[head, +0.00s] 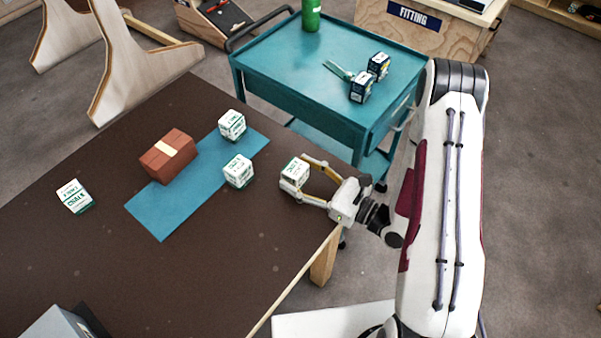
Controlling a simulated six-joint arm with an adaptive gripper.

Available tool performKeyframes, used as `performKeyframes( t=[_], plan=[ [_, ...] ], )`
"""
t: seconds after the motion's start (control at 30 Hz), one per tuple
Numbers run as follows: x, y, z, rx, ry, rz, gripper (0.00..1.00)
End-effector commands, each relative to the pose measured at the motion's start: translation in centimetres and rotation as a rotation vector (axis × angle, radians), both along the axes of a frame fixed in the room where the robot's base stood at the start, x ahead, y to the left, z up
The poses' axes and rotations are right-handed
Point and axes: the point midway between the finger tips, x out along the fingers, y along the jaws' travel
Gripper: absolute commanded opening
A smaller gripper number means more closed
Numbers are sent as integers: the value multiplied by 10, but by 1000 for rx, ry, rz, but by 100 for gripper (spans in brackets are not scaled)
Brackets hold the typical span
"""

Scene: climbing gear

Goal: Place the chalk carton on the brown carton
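A white chalk carton (293,171) with green print is between the fingertips of my gripper (296,174), near the table's right edge. The fingers reach along two opposite sides of it and look closed on it. Whether it touches the table or hangs just above it is hard to tell. The brown carton (167,158), with a pale tape strip on top, lies to the left, at the left edge of a blue mat (165,213). Its top is bare.
Similar white cartons stand near the mat's far end (232,125), at its right edge (238,171) and at the table's left (75,196). A grey box (55,325) is at the near left. A teal cart (310,62) with small dark boxes and a green bottle stands behind.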

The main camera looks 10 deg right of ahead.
Motion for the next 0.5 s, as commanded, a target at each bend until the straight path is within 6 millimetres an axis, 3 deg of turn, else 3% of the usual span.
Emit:
performKeyframes(
  t=[0.5],
  plan=[
    [-3,-4,0,0,1,-1,55]
  ],
)
